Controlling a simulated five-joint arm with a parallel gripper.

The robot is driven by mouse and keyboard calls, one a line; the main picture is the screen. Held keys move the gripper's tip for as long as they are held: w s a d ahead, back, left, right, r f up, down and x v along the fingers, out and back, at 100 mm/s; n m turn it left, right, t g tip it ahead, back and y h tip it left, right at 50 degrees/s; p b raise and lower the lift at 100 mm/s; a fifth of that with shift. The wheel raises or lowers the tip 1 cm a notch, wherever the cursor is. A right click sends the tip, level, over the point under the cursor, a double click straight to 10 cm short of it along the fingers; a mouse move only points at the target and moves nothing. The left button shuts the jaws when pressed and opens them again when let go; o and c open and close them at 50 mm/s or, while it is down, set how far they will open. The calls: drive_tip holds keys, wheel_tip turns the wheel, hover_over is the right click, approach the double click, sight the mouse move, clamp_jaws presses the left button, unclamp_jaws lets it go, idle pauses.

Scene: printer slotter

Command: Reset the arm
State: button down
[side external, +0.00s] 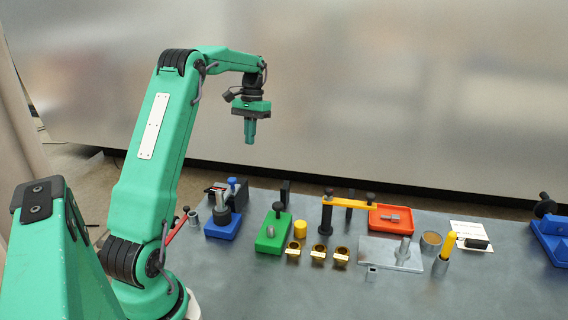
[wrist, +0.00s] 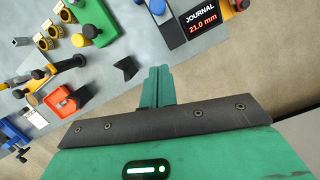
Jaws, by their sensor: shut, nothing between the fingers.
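My gripper (side external: 250,138) hangs in the air well above the far side of the table in the side external view, pointing down. Its fingers are together, with nothing between them. In the wrist view the gripper (wrist: 157,72) also shows shut, over the table's far edge and the floor beyond. It touches none of the objects on the table. My arm is raised, with the forearm roughly level.
The grey table (side external: 330,290) holds a blue fixture (side external: 222,228), a green block (side external: 272,235), several brass rings, a yellow-armed stand (side external: 347,200), a red tray (side external: 392,220) and a grey plate (side external: 385,255). A blue vise-like piece (side external: 550,240) stands at the right. A display reading "JOURNAL 21.0 mm" (wrist: 200,20) shows in the wrist view.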

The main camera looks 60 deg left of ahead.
drive_tip(key=s+d+r+m+t+y, duration=0.15)
drive_tip(key=d+r, duration=0.35)
drive_tip(key=d, duration=0.5)
drive_tip(key=s+d+r+m+t+y, duration=0.15)
drive_tip(key=d+r, duration=0.25)
drive_tip(key=d, duration=0.5)
drive_tip(key=s+d+f+m+t, duration=0.1)
drive_tip(key=s+d+t, duration=0.1)
drive_tip(key=s+d, duration=0.4)
drive_tip(key=s+d+f+m+t+h, duration=0.1)
drive_tip(key=s+d+f+t, duration=0.1)
drive_tip(key=s+d, duration=0.5)
drive_tip(key=shift+d+t, duration=0.4)
drive_tip(key=shift+d, duration=0.25)
